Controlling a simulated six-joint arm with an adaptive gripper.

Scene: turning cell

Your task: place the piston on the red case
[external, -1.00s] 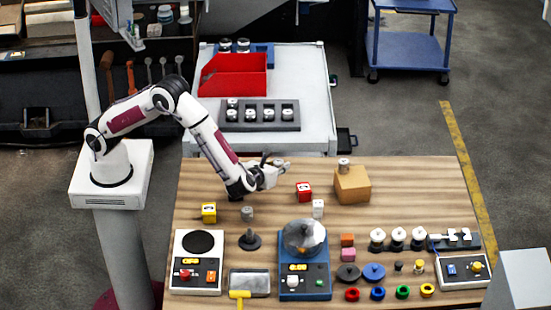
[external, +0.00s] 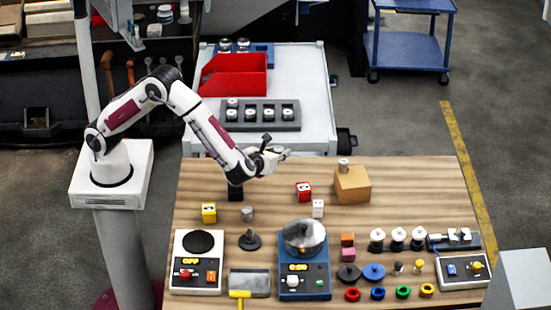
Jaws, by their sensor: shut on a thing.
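The red case (external: 303,191) is a small red block with a pale marked face, standing on the wooden table right of my arm. My gripper (external: 281,154) is raised above the back of the table, to the left of and above the red case in the picture, and apart from it. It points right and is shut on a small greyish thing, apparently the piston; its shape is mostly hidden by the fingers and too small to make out.
A black case (external: 235,191), yellow case (external: 209,212) and white case (external: 318,208) stand nearby. A cardboard box (external: 352,185) with a small metal part on top stands right of the red case. Scales (external: 198,262) and small parts fill the front.

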